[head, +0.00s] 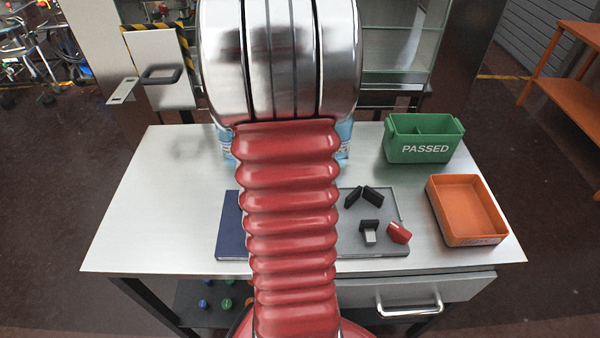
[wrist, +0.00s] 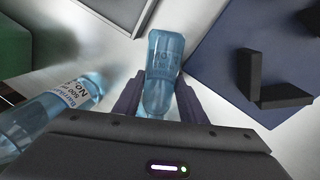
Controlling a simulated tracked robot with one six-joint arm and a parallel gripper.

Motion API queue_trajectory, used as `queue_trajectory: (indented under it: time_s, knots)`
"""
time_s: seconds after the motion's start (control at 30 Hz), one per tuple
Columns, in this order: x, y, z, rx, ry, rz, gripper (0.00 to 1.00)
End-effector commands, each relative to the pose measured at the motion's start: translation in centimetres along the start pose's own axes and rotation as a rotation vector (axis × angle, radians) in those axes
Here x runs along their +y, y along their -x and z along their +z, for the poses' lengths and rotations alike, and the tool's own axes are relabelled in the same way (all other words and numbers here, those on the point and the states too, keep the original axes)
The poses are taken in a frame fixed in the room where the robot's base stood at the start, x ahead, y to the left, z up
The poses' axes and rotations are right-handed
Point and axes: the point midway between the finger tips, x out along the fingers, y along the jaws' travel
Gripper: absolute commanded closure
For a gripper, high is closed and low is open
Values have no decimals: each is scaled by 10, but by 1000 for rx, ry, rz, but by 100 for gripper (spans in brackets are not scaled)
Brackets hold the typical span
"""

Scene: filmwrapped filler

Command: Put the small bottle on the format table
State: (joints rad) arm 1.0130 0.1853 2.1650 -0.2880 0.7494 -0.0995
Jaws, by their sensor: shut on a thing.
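In the wrist view my gripper (wrist: 158,98) is shut on a small clear-blue bottle (wrist: 163,72), one finger on each side of it. A larger blue bottle (wrist: 65,103) with a printed label lies across the left of that view, outside my fingers. In the head view my arm hides the gripper and the held bottle. Blue labelled bottle parts show behind the arm at its left (head: 223,142) and right (head: 345,140). The steel-topped table (head: 150,200) spans the head view; no marking shows which surface is the format table.
A dark blue panel (head: 229,228) and a grey plate (head: 350,238) with several black pieces and a red one lie near the table's front. A green bin marked PASSED (head: 420,150) and an orange tray (head: 470,240) stand at the right. The table's left is clear.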

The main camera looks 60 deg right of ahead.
Motion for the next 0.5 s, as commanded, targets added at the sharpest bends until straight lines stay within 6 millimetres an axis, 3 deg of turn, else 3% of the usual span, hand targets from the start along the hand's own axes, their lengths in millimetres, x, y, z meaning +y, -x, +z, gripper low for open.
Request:
queue_trajectory:
  time_s: [0.07,0.1,0.37,0.5]
  knots:
    - [0,-1,0,0,0,0,88]
    - [0,-2,0,0,0,0,62]
    - [-1,-2,0,0,0,0,44]
    - [-1,-2,0,-1,0,-1,44]
